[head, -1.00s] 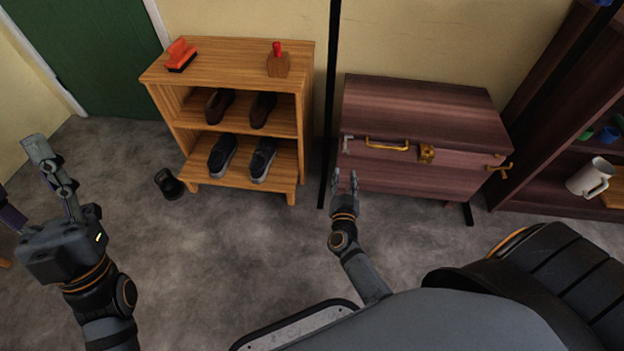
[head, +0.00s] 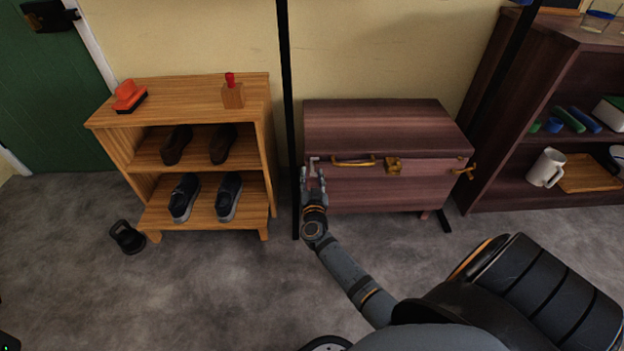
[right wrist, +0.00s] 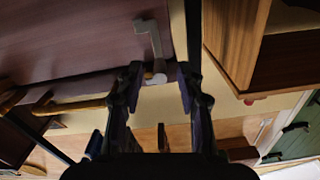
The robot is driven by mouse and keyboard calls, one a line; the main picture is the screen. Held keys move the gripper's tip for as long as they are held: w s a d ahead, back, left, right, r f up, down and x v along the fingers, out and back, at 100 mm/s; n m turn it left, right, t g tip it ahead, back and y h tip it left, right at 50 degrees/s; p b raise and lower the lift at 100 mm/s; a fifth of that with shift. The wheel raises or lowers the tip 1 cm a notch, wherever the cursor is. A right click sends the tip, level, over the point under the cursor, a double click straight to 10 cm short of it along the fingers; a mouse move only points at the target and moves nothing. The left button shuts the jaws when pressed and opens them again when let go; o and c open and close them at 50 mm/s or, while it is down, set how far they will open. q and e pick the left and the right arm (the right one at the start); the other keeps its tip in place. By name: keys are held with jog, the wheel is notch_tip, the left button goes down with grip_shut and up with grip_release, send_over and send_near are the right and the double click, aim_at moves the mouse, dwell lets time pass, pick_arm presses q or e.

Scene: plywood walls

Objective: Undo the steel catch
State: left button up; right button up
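The steel catch (head: 314,161) is a small pale grey piece at the left end of the front of a dark reddish wooden chest (head: 390,127). In the right wrist view the catch (right wrist: 149,38) looks like a bent lever with a rounded lower end. My right gripper (head: 313,173) is in front of the catch and partly hides it in the head view. In the right wrist view my right gripper (right wrist: 160,82) is open, with the catch's rounded end seen between its fingertips. I cannot tell whether they touch. My left gripper is out of view.
The chest also has a brass handle (head: 353,162), a brass lock plate (head: 393,166) and a brass piece (head: 463,171) at right. A black post (head: 287,110) stands close left of my right gripper. A shoe rack (head: 192,105) is left; a dark bookshelf (head: 490,130) is right.

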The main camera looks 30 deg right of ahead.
jog(key=shift+w+d, duration=0.1)
jog(key=shift+w, duration=0.05)
grip_shut()
dwell(0.4)
